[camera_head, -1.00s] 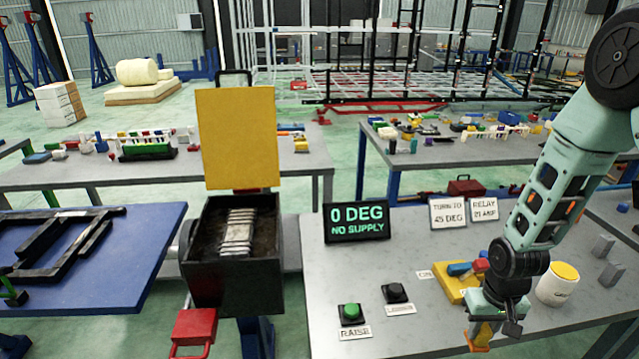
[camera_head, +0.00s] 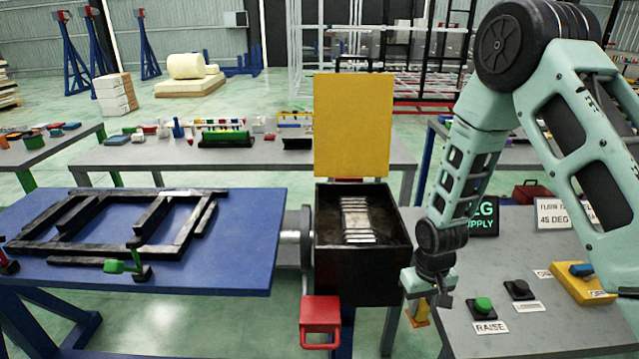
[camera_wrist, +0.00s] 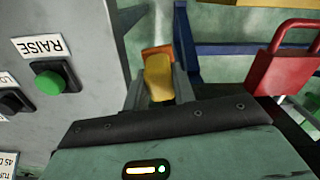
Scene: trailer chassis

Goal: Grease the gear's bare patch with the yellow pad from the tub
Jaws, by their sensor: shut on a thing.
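The gear (camera_head: 357,218) is a ribbed metal piece inside a dark open box (camera_head: 360,275) with a raised yellow lid (camera_head: 353,125). Its bare patch cannot be told apart. My gripper (camera_head: 418,314) is shut on the yellow pad (camera_wrist: 158,78), which has an orange end, and holds it pointing down. The pad is right of and in front of the box, beside the bench's left edge, apart from the gear. The tub is not visible now.
The bench (camera_head: 500,335) carries a green RAISE button (camera_head: 483,305), a black button (camera_head: 519,288) and a partly hidden display (camera_head: 485,215). A blue table (camera_head: 150,270) with a frame stands left.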

